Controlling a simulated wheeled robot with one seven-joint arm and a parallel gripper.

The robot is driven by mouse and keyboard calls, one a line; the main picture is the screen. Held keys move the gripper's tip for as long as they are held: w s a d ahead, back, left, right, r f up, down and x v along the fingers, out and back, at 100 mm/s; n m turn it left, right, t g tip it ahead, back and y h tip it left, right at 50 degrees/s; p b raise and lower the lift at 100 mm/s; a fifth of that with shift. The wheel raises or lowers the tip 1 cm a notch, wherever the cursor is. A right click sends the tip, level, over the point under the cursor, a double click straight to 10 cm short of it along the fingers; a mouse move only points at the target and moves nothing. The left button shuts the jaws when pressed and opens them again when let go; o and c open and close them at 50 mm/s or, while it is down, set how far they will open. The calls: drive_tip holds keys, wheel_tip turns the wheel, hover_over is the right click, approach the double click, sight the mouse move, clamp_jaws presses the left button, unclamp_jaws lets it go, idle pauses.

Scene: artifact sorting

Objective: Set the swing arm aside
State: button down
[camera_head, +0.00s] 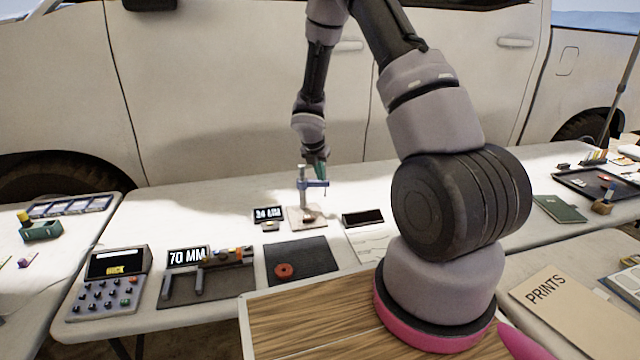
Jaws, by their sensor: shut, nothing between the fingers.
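A small stand (303,196) with a grey upright post rises from a pale square base plate (293,217) on the white table. A blue swing arm (317,184) sticks out to the right from the upper part of the post, above the plate. A small dark red piece (308,218) lies on the plate below it. My gripper (321,172) points down at the swing arm, very close to it. Its dark green fingers are shut with nothing between them. I cannot tell whether they touch the swing arm.
A small display (268,213) stands left of the stand and a dark box (363,217) right of it. In front are a black mat (312,262) with a red ring (284,271), a "70 MM" display (187,256) and a keypad device (106,290). A vehicle stands behind.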

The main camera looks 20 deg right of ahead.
drive_tip(key=shift+v, duration=1.2)
drive_tip(key=shift+d, duration=0.2)
drive_tip(key=s+d+r+m, duration=0.1)
drive_tip(key=s+r+m, duration=0.2)
drive_tip(key=r+m, duration=0.35)
drive_tip(key=s+r+m+t, duration=0.1)
drive_tip(key=s+r+m, duration=0.3)
drive_tip(key=r, duration=0.5)
drive_tip(key=s+d+r+m, duration=0.1)
drive_tip(key=s+r+m, duration=0.2)
drive_tip(key=r+m, duration=0.35)
drive_tip(key=s+a+r+m+t+y, duration=0.1)
drive_tip(key=s+a+r+m+y, duration=0.1)
drive_tip(key=s+r+m, duration=0.5)
drive_tip(key=s+a+r+m+t+y, duration=0.1)
drive_tip(key=s+a+r+m, duration=0.3)
drive_tip(key=s, duration=1)
wheel_tip(320, 180, up, 3)
drive_tip(key=m+y, duration=0.1)
drive_tip(key=m, duration=0.3)
drive_tip(key=shift+s+a+t+y, duration=0.15)
drive_tip(key=shift+a+t+y, duration=0.1)
drive_tip(key=shift+t+y, duration=0.15)
